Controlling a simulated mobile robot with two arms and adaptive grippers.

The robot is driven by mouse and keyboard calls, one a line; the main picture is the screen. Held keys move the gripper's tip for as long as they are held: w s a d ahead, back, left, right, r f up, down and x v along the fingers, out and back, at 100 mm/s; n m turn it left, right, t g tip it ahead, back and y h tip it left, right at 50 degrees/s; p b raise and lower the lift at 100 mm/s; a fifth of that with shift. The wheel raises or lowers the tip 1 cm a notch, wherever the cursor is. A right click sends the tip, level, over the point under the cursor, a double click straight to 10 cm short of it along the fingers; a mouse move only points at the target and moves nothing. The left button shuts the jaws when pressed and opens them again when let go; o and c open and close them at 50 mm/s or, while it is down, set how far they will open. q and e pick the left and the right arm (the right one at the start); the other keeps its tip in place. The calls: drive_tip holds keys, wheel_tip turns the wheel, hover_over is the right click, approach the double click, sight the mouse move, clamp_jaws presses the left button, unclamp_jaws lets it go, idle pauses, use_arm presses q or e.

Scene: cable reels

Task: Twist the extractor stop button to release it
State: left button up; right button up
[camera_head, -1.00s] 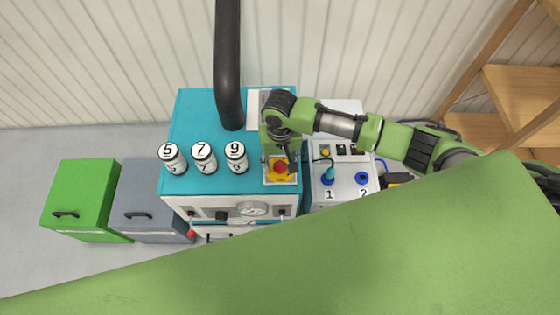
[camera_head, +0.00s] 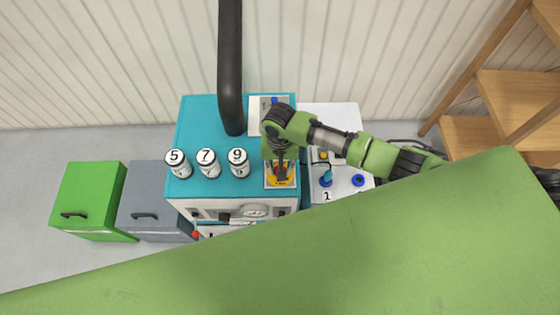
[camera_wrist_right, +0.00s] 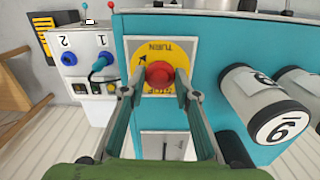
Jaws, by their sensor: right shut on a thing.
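The extractor stop button is a red knob (camera_wrist_right: 160,73) on a yellow disc (camera_wrist_right: 149,52) marked TURN, with a black arrow. In the wrist view the two fingers of my right gripper (camera_wrist_right: 160,84) are on either side of the knob and shut on it. In the head view my right gripper (camera_head: 281,166) comes down over the yellow disc (camera_head: 272,182) on the teal cabinet's top and hides most of the knob. How far the knob is turned cannot be told. My left gripper is not in view.
White numbered cylinders (camera_head: 208,163) stand on the teal cabinet (camera_head: 196,113) left of the button. A black duct (camera_head: 230,70) rises behind them. A white panel with blue sockets (camera_head: 358,180) is on the right. Green (camera_head: 88,193) and grey (camera_head: 146,193) cabinets stand at left.

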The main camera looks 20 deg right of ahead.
drive_tip(key=m+p, duration=0.3)
drive_tip(key=shift+r, duration=0.2)
drive_tip(key=shift+f+m+p, duration=0.2)
drive_tip(key=shift+m+p, duration=0.8)
drive_tip(key=shift+p, duration=0.05)
drive_tip(key=o, duration=1.1)
drive_tip(key=shift+r, duration=0.35)
wheel_tip(320, 180, up, 11)
drive_tip(key=shift+r, duration=0.15)
